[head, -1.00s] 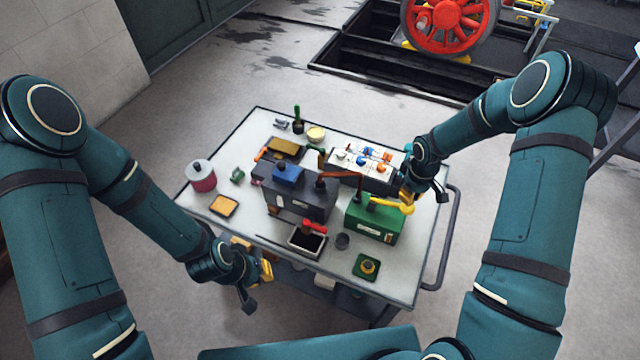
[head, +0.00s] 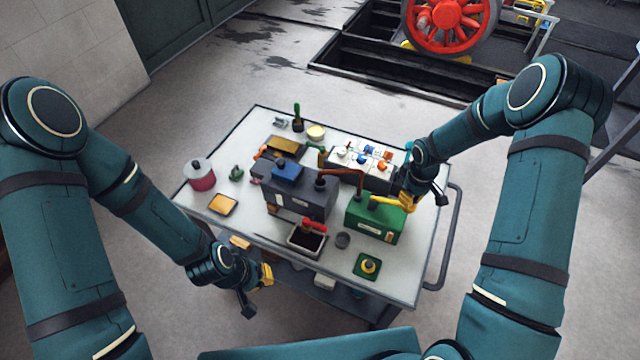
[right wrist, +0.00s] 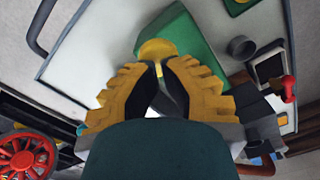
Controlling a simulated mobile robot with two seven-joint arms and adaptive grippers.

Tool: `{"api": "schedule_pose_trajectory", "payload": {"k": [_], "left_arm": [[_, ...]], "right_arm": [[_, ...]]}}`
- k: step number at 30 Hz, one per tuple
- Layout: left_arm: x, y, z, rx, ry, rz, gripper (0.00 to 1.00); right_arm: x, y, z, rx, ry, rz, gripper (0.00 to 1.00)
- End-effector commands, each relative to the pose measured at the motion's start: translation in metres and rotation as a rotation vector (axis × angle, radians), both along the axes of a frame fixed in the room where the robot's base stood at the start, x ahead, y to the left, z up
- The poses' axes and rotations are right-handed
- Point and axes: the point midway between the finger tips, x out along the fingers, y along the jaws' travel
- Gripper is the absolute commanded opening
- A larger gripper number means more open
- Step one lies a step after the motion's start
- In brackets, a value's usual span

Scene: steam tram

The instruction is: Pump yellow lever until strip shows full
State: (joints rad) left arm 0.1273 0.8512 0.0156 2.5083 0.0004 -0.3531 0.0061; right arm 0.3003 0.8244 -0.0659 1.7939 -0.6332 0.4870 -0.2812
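A green box (head: 373,220) with a yellow lever (head: 386,200) stands on the right part of the cart top. The lever points right, towards my right gripper (head: 409,202). In the right wrist view, the fingers of my right gripper (right wrist: 159,70) are drawn together at the tips. The lever's round yellow end (right wrist: 157,48) shows just past them; I cannot tell if they touch. A small pale strip (head: 376,231) is on the box's front, too small to read. My left gripper (head: 257,286) hangs off the cart's front left edge, away from the box; its opening is unclear.
A dark grey box (head: 300,203) stands left of the green box. Behind is a panel with coloured knobs (head: 368,156). A cart handrail (head: 447,240) runs at right.

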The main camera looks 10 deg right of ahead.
Motion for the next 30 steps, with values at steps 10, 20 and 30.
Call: {"api": "schedule_pose_trajectory", "payload": {"k": [10,20,30], "left_arm": [[-0.001,0.0,-0.015,-0.001,0.003,-0.004,0.0],[-0.001,0.0,-0.028,-0.001,0.002,-0.005,0.0],[0.002,0.0,-0.041,0.0,-0.005,-0.004,0.0]], "right_arm": [[0.0,0.0,-0.019,0.0,0.0,0.0,0.0],[0.0,0.0,-0.036,0.0,0.0,0.0,0.0],[0.0,0.0,-0.053,0.0,0.0,0.0,0.0]]}}
